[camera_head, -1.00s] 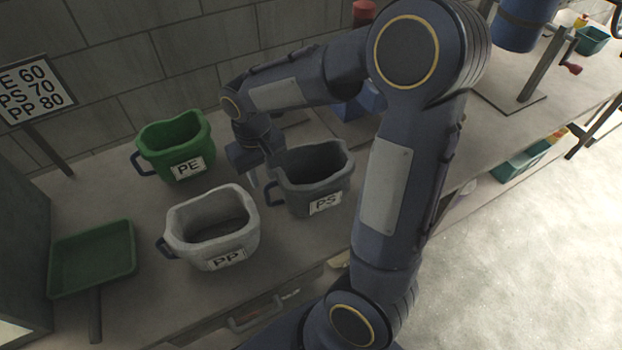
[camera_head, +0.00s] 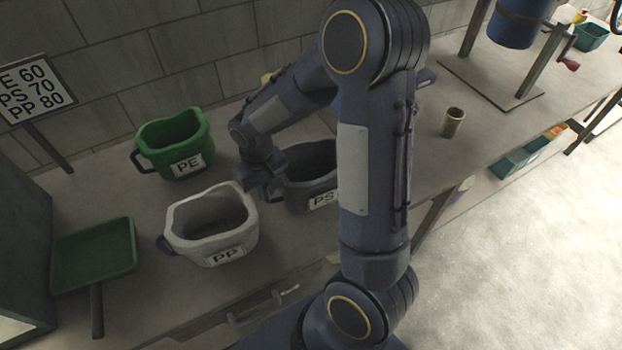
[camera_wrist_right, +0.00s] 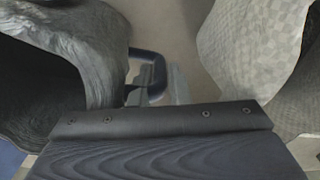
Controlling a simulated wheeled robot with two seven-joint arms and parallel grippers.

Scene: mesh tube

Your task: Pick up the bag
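Three open tubs with dark side handles stand on the bench; nothing looks clearly like a separate bag. The green PE tub (camera_head: 174,145) is at the back, the pale PP tub (camera_head: 210,228) in front, and the grey PS tub (camera_head: 308,175) to the right, partly hidden by my right arm. My right gripper (camera_head: 268,192) is low between the PP and PS tubs, beside the PS tub's handle. In the right wrist view, the grey tub (camera_wrist_right: 95,60) is left, the dark handle (camera_wrist_right: 155,72) central, the pale tub (camera_wrist_right: 255,50) right. Finger opening is unclear. My left gripper is out of view.
A green dustpan-like tray (camera_head: 92,258) lies at the left. A sign (camera_head: 35,88) stands behind it. A small cup (camera_head: 453,122) stands on the bench right of my arm. The gap between the PP and PS tubs is narrow.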

